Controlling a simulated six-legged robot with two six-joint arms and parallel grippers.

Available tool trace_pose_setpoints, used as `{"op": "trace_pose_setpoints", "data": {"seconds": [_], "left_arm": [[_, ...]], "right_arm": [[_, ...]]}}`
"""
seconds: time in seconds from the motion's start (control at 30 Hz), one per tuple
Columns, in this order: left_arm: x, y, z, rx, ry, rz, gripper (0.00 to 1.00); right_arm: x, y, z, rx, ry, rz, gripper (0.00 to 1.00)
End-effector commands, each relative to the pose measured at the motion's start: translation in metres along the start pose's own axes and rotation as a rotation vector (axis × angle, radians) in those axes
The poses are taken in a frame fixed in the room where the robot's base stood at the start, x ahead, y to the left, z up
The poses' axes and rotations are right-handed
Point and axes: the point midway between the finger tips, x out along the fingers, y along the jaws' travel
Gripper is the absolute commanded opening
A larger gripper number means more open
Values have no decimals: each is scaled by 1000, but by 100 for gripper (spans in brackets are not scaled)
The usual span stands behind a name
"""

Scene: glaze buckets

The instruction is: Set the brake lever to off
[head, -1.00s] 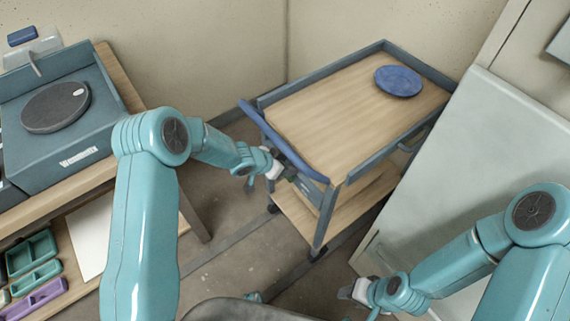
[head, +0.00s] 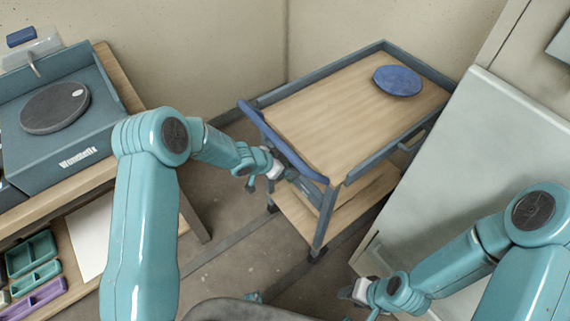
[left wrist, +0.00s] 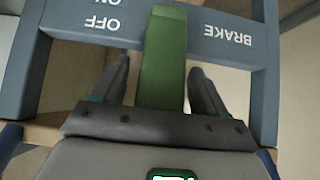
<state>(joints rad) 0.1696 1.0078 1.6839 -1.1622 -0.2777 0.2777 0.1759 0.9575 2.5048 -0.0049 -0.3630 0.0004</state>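The brake lever (left wrist: 165,60) is a green bar on the cart's grey end panel (left wrist: 225,40). In the left wrist view it runs up and down the picture, between the upside-down words ON and OFF on its left and BRAKE on its right. I cannot tell which word it is set to. My left gripper (left wrist: 165,88) is open, one finger on each side of the lever, with gaps showing. In the head view the left gripper (head: 288,174) is at the cart's near end, below the blue handle (head: 280,140). My right gripper (head: 352,292) is low at the right, away from the cart.
The cart (head: 330,110) has a wooden top with a blue disc (head: 398,81) on it. A bench (head: 120,80) with a pottery wheel (head: 55,107) is at the left. A pale cabinet (head: 490,150) stands close at the right. Floor is clear between bench and cart.

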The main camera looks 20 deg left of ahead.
Motion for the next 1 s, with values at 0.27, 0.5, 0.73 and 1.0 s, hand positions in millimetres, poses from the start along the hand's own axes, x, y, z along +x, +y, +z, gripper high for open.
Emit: {"op": "trace_pose_setpoints", "data": {"seconds": [0.27, 0.5, 0.73, 1.0], "left_arm": [[-1, 0, 2, -2, -5, -1, 72], [-37, -2, 0, -4, -3, -4, 72], [-101, -2, -2, -2, -4, -4, 72], [-153, -1, -1, -2, -4, -2, 72]], "right_arm": [[0, 0, 0, 0, 0, 0, 43], [-4, -2, 0, 0, 0, 0, 43], [-18, -6, 0, 0, 0, 0, 43], [-32, -11, 1, 0, 0, 0, 43]]}}
